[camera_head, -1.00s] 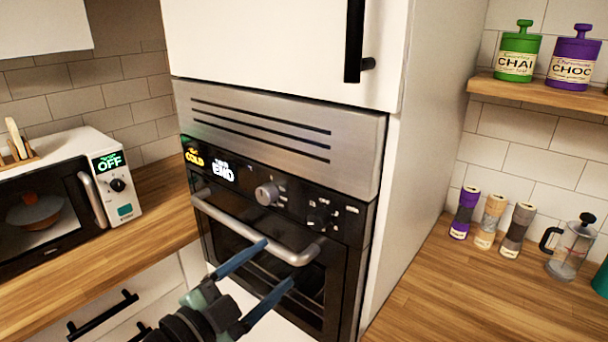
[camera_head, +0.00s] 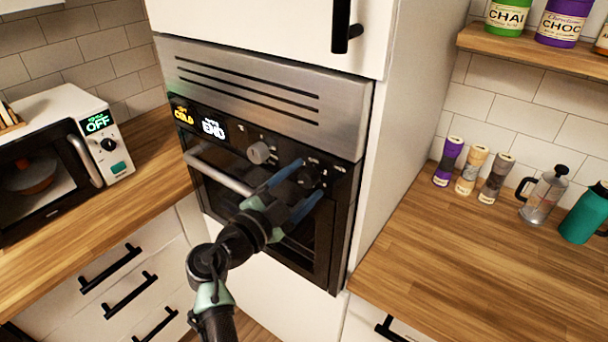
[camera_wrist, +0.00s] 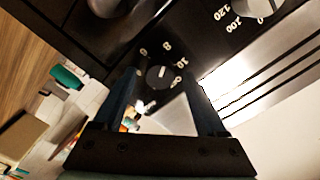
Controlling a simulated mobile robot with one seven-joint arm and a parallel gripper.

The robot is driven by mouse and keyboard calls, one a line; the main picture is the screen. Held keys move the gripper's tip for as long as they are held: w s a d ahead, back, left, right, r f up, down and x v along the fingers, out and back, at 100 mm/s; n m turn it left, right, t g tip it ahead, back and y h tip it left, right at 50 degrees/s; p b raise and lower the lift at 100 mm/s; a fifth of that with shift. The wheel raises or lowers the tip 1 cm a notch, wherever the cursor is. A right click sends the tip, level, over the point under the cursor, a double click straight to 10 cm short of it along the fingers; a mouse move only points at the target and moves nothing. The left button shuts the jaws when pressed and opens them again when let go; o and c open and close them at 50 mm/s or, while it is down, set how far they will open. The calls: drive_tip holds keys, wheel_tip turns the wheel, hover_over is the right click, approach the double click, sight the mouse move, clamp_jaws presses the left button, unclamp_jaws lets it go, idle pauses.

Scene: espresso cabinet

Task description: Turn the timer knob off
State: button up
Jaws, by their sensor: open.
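A small dark knob (camera_wrist: 158,77) with a pale pointer mark and printed numbers around it sits on the oven's black control panel. It shows between my fingers in the wrist view; I cannot tell whether it is the timer knob or whether the fingers touch it. My gripper (camera_head: 305,183) is open at the right part of the panel, and its fingers (camera_wrist: 160,82) flank that knob in the wrist view. A silver knob (camera_head: 260,152) is left of my gripper in the head view. The timer display (camera_head: 213,128) appears to read END.
The oven handle (camera_head: 220,171) runs below the panel, close to my arm. A microwave (camera_head: 120,168) stands on the left counter. On the right counter (camera_head: 450,270) are several shakers, a glass press (camera_head: 545,200) and a teal bottle (camera_head: 583,215); its front is clear.

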drive_tip(key=shift+w+d, duration=0.2)
drive_tip(key=shift+w, duration=0.15)
clamp_jaws()
drive_tip(key=shift+f+b, duration=0.1)
drive_tip(key=shift+b, duration=0.2)
